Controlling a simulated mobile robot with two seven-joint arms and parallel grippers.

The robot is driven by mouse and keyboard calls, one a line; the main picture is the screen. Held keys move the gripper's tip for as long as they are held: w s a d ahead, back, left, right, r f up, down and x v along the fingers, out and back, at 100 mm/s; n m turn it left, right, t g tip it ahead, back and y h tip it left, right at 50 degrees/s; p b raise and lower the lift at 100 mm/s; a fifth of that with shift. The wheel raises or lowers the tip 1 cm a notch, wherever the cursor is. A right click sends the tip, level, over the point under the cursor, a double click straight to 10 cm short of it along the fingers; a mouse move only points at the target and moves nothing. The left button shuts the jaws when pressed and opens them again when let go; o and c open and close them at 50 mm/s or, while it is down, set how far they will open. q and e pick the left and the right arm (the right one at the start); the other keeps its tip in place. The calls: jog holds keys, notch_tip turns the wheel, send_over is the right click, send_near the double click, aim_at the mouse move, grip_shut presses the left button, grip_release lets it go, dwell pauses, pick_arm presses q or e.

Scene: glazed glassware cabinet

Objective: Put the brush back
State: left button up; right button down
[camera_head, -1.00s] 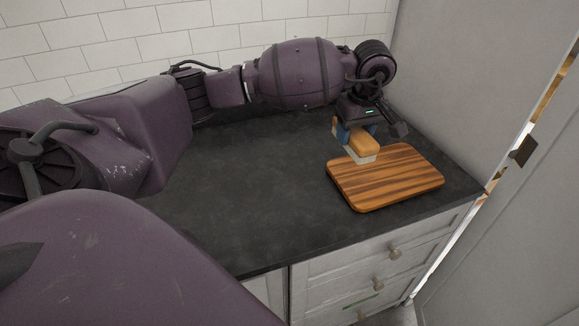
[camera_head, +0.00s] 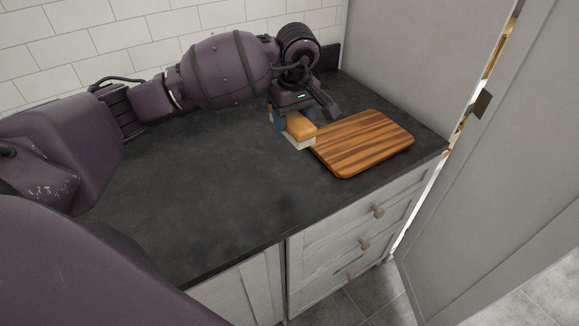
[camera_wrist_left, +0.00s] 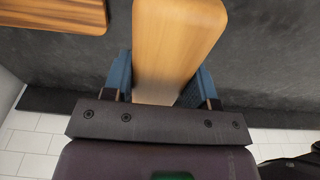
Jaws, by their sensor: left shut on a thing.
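The brush (camera_head: 301,128) has a light wooden back and pale bristles on its underside. It is at the left edge of the wooden cutting board (camera_head: 362,144), low over the dark counter; I cannot tell whether its bristles touch the counter. My left gripper (camera_head: 286,119) points down and is shut on the brush. In the left wrist view, the blue fingers of my left gripper (camera_wrist_left: 161,82) press on both sides of the brush's wooden back (camera_wrist_left: 178,40). The bristles are hidden there. My right gripper is not in view.
The dark countertop (camera_head: 205,180) is clear left of the board. A white tiled wall (camera_head: 60,45) runs behind it and a grey panel (camera_head: 400,55) bounds its right end. White drawers with knobs (camera_head: 378,211) are below. A grey door (camera_head: 490,190) stands at the right.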

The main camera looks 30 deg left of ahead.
pick_arm(q)
notch_tip(320, 180, down, 10)
jog(key=shift+s+f+p, duration=0.1)
jog(key=shift+p, duration=0.3)
jog(key=shift+f, duration=0.4)
notch_tip(320, 180, down, 4)
jog(key=shift+r, duration=0.15)
jog(key=shift+f, duration=0.25)
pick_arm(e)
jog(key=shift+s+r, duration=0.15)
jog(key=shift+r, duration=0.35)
pick_arm(q)
jog(key=shift+f, duration=0.1)
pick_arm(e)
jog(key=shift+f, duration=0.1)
pick_arm(q)
jog(key=o, duration=0.9)
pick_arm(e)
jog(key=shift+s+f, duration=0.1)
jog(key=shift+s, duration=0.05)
